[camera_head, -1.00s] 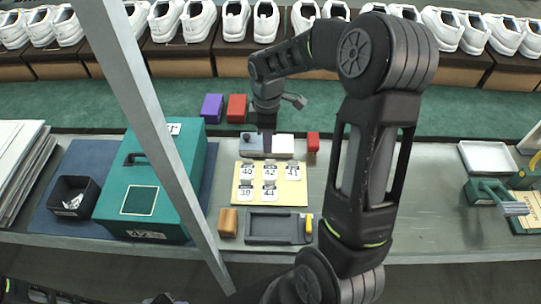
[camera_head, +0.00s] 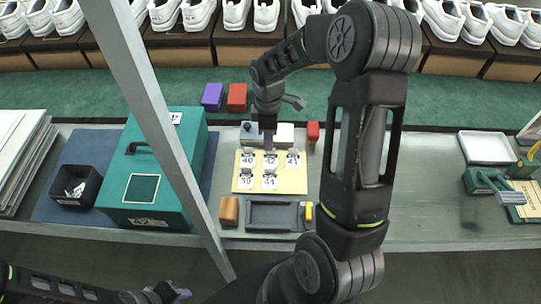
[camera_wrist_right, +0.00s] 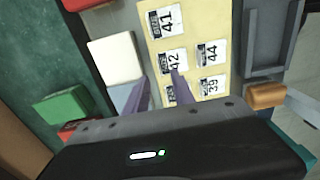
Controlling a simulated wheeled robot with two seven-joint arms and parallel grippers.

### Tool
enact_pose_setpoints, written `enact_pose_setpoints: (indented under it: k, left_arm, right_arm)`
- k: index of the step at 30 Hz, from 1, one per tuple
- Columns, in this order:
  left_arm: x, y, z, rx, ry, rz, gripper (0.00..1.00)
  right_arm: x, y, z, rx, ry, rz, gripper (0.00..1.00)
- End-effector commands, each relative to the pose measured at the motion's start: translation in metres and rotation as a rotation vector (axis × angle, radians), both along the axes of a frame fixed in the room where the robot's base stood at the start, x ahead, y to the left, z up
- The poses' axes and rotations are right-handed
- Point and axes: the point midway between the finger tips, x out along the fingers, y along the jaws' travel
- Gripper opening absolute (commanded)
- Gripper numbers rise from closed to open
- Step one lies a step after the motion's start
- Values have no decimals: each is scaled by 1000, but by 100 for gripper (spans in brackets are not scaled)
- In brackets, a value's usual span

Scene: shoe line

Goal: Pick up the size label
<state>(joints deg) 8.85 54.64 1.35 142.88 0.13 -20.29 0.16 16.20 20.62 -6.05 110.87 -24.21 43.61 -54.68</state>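Several white size labels lie on a yellow board: 40 (camera_head: 248,159), 42 (camera_head: 270,163), 41 (camera_head: 293,159), 39 (camera_head: 246,182) and 44 (camera_head: 270,183). The wrist view also shows label 42 (camera_wrist_right: 172,61), label 41 (camera_wrist_right: 163,21), label 44 (camera_wrist_right: 211,53) and label 39 (camera_wrist_right: 211,85). My right gripper (camera_head: 268,142) points down at the board's back edge, near label 42. Its purple fingers (camera_wrist_right: 161,91) are apart, with nothing seen held; one partly covers the labels nearby. My left gripper (camera_head: 163,294) is low at the bottom edge, its fingers unclear.
The yellow board (camera_head: 300,185) lies on a grey table. White (camera_head: 284,134) and red (camera_head: 313,131) blocks stand behind it. A dark tray (camera_head: 273,216) and a brown block (camera_head: 229,211) are in front. A green box (camera_head: 185,150) stands left. The table right of my arm has free room.

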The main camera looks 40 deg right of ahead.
Motion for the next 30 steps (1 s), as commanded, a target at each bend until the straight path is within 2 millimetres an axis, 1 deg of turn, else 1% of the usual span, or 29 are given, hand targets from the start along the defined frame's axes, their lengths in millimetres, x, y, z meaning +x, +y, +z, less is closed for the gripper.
enact_pose_setpoints:
  k: [3,6,9,27,30]
  left_arm:
    - [-1,0,8,2,2,1,28]
    - [-1,0,9,3,3,1,28]
    - [-1,1,9,2,4,1,28]
    - [-1,0,9,2,4,1,28]
    - [-1,0,9,2,4,1,28]
  right_arm:
    - [-3,-1,-16,1,6,0,30]
    - [-2,-1,-31,0,5,0,30]
    - [-2,-1,-38,0,1,0,30]
    - [-1,-1,-39,0,0,0,30]
    - [-1,-1,-39,0,0,0,22]
